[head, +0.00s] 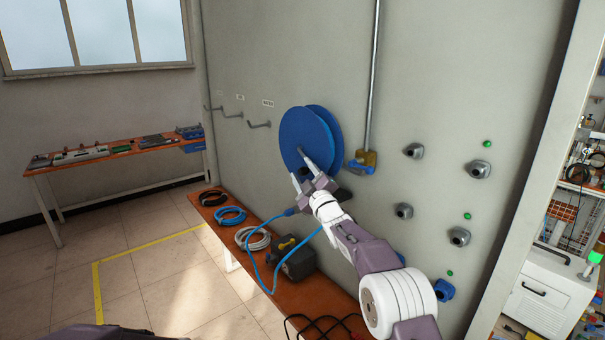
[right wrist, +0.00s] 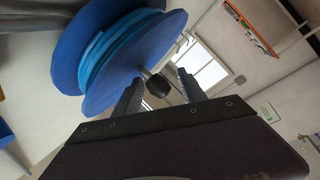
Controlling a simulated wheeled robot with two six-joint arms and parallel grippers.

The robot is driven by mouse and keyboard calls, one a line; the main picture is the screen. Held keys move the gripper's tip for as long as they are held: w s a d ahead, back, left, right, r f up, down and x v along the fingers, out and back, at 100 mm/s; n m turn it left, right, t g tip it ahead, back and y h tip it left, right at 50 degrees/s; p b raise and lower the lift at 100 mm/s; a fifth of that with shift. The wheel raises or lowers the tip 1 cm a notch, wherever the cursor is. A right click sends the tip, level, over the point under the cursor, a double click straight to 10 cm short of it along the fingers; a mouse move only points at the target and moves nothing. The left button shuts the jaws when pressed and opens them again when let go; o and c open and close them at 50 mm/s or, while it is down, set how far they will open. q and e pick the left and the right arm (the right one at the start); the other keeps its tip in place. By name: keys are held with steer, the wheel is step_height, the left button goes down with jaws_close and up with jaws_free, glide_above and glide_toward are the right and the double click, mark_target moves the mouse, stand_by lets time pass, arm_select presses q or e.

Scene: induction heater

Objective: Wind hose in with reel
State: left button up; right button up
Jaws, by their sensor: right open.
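The blue reel (head: 302,128) is mounted on the grey wall and has two round flanges. In the right wrist view the reel (right wrist: 130,70) shows lighter blue hose (right wrist: 108,45) wound between its flanges. A blue hose (head: 252,257) hangs in a loop below the reel, over the bench edge. My right gripper (head: 298,164) is open in front of the reel's lower part. In the right wrist view a dark crank knob (right wrist: 158,84) on a metal rod shows between its open fingers, and contact cannot be told. My left gripper is out of view.
An orange-brown bench (head: 222,238) below holds coiled hoses and a dark box (head: 298,261). A vertical pipe (head: 373,70) with a blue-handled valve (head: 362,164) stands right of the reel. Wall sockets (head: 404,210) lie farther right. Floor at left is clear.

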steer(key=shift+s+d+f+b, duration=0.2)
steer(key=shift+s+b, duration=0.15)
steer(key=shift+b, duration=0.15)
steer(key=b+v, duration=0.4)
steer(key=v, duration=0.4)
steer(key=shift+s, duration=0.1)
